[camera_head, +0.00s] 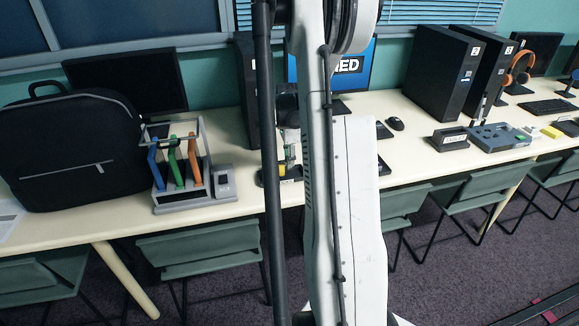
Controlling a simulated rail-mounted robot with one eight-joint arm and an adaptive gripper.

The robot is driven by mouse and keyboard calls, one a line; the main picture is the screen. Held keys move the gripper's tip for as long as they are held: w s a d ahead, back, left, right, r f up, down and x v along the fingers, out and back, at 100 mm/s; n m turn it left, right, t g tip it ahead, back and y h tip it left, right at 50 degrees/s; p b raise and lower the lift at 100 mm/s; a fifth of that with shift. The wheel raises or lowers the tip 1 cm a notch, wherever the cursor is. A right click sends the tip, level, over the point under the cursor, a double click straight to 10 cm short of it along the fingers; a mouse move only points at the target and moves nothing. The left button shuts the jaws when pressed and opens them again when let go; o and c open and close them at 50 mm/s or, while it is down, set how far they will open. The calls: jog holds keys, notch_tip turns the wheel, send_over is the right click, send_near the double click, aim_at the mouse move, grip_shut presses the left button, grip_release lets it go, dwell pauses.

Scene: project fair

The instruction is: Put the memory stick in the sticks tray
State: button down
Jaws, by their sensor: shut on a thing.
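I cannot make out the memory stick in the head view. My gripper is not visible; my own arm fills the middle of the picture and hides what lies behind it. A blue-grey tray-like piece (500,137) lies on the right part of the table, with small parts on it. I cannot tell whether it is the sticks tray. A small dark block with a pale label (450,138) stands just left of it.
A black backpack (70,150) and a grey stand with blue, green and orange pieces (186,175) are at the left. Two black computer towers (441,75) (490,78) stand at the right. A mouse (396,124) lies near the middle. Green chairs (205,248) line the front edge.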

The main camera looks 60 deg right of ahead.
aim_at(289, 169)
jog(key=shift+f, duration=1.45)
jog(key=shift+f+b, duration=0.2)
jog(key=shift+b, duration=0.15)
jog(key=c, duration=2)
grip_release()
jog(key=shift+c, duration=0.2)
jog(key=shift+r, duration=0.1)
